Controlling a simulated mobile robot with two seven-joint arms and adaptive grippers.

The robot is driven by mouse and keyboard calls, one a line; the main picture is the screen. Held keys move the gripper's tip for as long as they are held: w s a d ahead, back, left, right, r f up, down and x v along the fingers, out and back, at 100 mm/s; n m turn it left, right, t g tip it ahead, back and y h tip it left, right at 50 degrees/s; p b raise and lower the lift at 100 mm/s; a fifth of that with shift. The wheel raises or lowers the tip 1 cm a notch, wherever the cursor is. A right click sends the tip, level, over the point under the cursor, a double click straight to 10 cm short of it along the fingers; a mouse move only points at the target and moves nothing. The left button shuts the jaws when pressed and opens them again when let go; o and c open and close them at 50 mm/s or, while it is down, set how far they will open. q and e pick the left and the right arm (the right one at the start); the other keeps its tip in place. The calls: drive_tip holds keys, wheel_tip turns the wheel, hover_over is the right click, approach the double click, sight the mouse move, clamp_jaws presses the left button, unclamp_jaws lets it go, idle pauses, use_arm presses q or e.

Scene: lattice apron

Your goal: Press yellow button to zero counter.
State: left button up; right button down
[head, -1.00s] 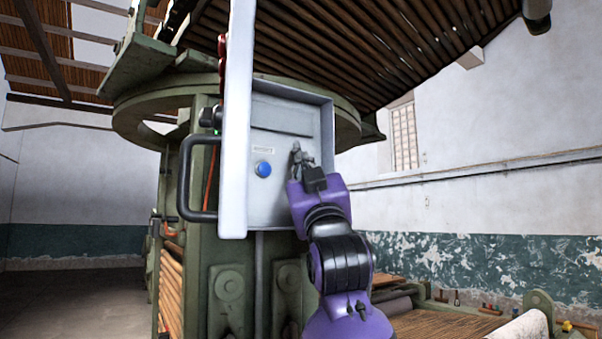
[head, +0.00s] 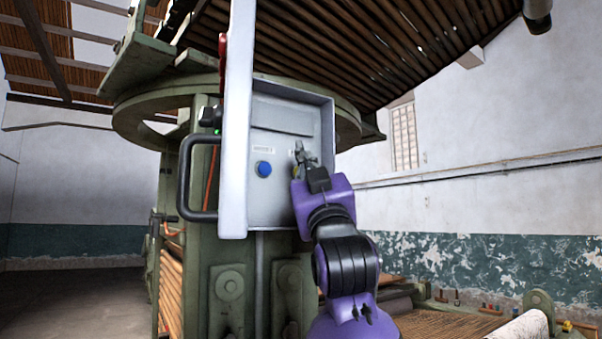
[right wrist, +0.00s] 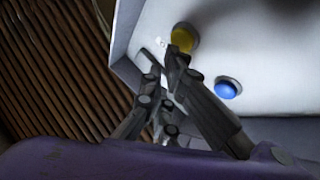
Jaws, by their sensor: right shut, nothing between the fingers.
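The yellow button (right wrist: 184,38) shows in the right wrist view, on the pale panel just beyond my fingertips. In the head view my right gripper (head: 300,152) covers most of where it is. A blue button (head: 263,169) sits left of it on the same panel; it also shows in the right wrist view (right wrist: 226,90). My right gripper is shut and empty, its tips (right wrist: 167,62) close to the yellow button. I cannot tell whether they touch it. The counter's digits cannot be made out. My left gripper is not in view.
The buttons sit inside a raised-rim grey box (head: 326,120). Its open white door (head: 236,120) stands to the left, with a black handle (head: 190,180) farther left. Green machine framework (head: 228,285) stands below, and a slatted wooden roof-like part (head: 400,45) slopes overhead.

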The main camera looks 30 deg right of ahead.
drive_tip(key=shift+s, duration=0.35)
drive_tip(key=s, duration=0.4)
drive_tip(key=shift+s+d, duration=0.2)
drive_tip(key=shift+s, duration=0.2)
idle(0.8)
